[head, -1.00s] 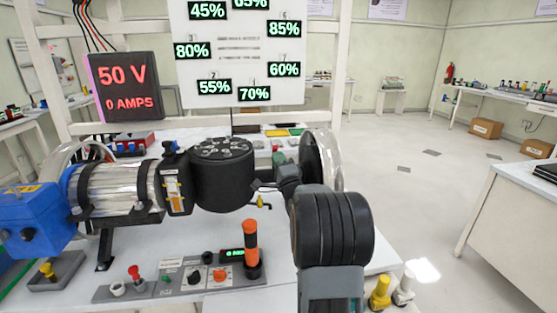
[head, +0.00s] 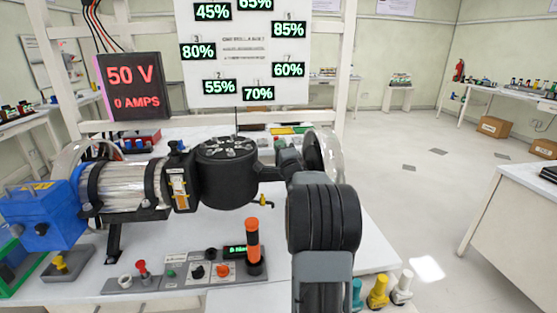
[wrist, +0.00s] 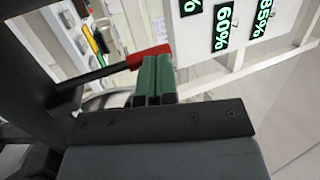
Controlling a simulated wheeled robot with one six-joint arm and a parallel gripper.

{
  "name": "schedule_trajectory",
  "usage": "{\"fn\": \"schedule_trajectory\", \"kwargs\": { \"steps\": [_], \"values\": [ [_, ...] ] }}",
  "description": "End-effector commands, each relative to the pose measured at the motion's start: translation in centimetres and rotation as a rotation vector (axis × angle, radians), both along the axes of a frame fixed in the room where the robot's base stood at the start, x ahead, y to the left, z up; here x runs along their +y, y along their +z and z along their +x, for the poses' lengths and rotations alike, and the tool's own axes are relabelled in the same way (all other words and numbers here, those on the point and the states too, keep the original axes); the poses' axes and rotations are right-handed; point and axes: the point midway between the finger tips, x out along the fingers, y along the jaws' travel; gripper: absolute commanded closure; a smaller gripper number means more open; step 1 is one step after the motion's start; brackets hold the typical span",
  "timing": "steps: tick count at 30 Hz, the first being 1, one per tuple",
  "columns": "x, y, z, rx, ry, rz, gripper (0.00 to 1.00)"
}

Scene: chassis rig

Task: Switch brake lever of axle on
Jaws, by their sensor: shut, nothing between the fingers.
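In the wrist view, my gripper (wrist: 153,70) shows as two green fingers closed together with nothing between them. A lever with a red handle (wrist: 150,56) on a dark rod lies right at the fingertips. It runs from the left and its red end passes behind or against the fingers; I cannot tell if they touch. In the head view, my arm covers the gripper, and I cannot make out the red-handled lever clearly. The motor rig with its silver cylinder (head: 124,184) and black drum (head: 228,180) stands on the table, left of my arm.
A clear round guard (head: 323,155) stands behind my arm. A control panel with an upright orange-and-black handle (head: 252,240) is at the table front. A display (head: 134,86) reads 50 V, 0 AMPS. A percentage board (head: 248,60) stands behind. Floor at right is open.

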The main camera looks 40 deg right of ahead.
Motion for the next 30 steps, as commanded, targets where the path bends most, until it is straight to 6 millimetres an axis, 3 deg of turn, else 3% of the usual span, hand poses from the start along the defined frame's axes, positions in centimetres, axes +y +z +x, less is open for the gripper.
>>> {"fn": "schedule_trajectory", "kwargs": {
  "steps": [12, 30],
  "values": [
    [-1.0, 0.5, 2.1, 0.000, 0.003, 0.000, 1.00],
    [-1.3, 0.9, 2.6, -0.006, 0.002, -0.003, 1.00]
  ]
}}
